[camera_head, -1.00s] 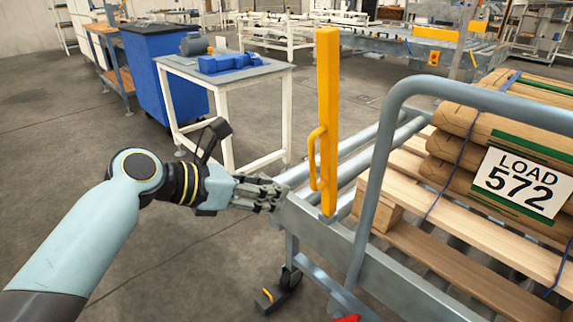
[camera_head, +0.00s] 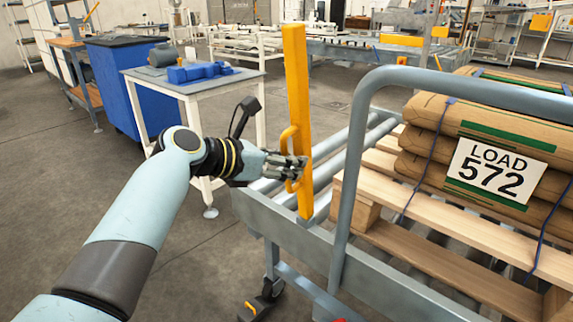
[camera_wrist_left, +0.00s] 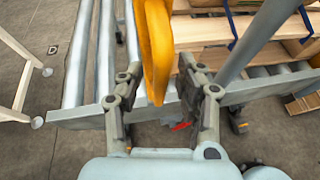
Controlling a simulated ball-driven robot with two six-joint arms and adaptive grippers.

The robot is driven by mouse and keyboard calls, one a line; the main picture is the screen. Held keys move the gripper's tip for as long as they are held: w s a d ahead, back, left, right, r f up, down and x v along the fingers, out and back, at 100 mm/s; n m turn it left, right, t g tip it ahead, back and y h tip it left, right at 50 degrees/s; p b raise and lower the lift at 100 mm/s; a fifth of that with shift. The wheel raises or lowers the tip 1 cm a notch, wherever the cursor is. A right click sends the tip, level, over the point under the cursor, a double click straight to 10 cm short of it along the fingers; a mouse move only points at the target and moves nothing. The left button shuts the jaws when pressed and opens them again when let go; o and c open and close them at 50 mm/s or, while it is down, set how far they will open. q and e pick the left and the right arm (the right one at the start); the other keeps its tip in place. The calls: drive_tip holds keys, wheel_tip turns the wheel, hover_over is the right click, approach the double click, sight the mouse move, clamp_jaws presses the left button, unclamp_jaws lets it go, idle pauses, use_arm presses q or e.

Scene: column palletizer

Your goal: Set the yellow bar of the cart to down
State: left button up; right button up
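The yellow bar (camera_head: 297,90) stands upright, leaning very slightly, at the near-left end of the grey roller cart (camera_head: 290,229). A yellow loop handle (camera_head: 288,140) sticks out of its left side. My left gripper (camera_head: 293,168) reaches in from the left at the lower part of that handle. In the left wrist view the gripper's fingers (camera_wrist_left: 158,92) are spread, with the handle (camera_wrist_left: 158,65) between them and a gap showing on the left side. Contact on the right side is unclear. My right gripper is in neither view.
The cart carries a wooden pallet (camera_head: 440,208) with brown sacks and a LOAD 572 sign (camera_head: 495,170). A curved grey rail (camera_head: 352,170) rises just right of the bar. A white table (camera_head: 215,76) with blue parts and a blue bin (camera_head: 122,82) stand behind my arm.

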use_arm(q)
clamp_jaws()
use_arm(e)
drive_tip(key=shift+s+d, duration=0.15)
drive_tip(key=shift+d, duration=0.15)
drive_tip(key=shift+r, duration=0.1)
